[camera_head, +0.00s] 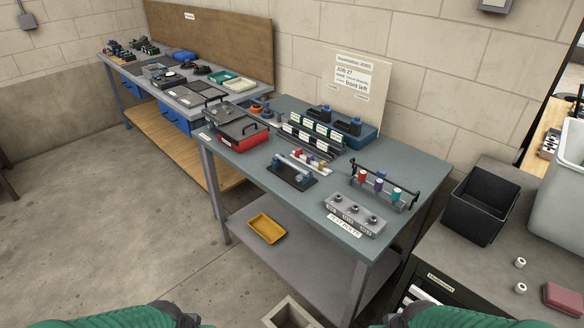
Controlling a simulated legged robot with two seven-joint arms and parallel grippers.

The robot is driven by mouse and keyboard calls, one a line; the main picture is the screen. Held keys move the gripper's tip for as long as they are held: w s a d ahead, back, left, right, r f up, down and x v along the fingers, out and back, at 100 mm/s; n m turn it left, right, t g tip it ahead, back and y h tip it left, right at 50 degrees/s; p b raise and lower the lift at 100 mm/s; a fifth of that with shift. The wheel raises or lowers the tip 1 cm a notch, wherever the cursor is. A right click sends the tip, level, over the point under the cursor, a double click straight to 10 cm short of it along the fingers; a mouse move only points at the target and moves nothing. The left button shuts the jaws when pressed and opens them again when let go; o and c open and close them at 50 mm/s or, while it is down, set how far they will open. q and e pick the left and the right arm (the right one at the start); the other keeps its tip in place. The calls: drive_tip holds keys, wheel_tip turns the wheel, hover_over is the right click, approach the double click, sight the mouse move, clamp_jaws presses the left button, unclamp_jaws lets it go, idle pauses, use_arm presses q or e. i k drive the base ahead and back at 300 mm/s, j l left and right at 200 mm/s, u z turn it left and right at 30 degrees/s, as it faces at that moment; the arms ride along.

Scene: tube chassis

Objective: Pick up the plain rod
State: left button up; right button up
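I cannot single out a plain rod at this size. Long dark bars (310,146) lie on the grey workbench (408,161), in front of a row of white-labelled holders. A stand with red, purple and teal cylinders (378,186) has a dark bar along its back, near the bench's right end. A small dark fixture with grey-blue blocks (291,174) sits at the front edge.
A grey block with several knobs (354,213) stands at the bench's front right. A red case (243,136) is at its left end. A yellow tray (266,228) lies on the lower shelf. A black bin (481,206) stands on the right cabinet. Open floor lies left.

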sight(279, 157)
drive_tip(key=j, duration=0.6)
drive_tip(key=i+j+z, duration=0.1)
drive_tip(key=j, duration=0.45)
drive_tip(key=i+j+z, duration=0.1)
drive_tip(key=i+j, duration=0.15)
drive_tip(key=i+j+z, duration=0.1)
drive_tip(key=j, duration=0.3)
drive_tip(key=i+j+z, duration=0.1)
drive_tip(key=i+j, duration=0.2)
drive_tip(key=i+j+z, duration=0.1)
drive_tip(key=j, duration=0.3)
drive_tip(key=i+j+z, duration=0.1)
drive_tip(key=i+j, duration=0.2)
drive_tip(key=i+j+z, duration=0.1)
drive_tip(key=j, duration=0.4)
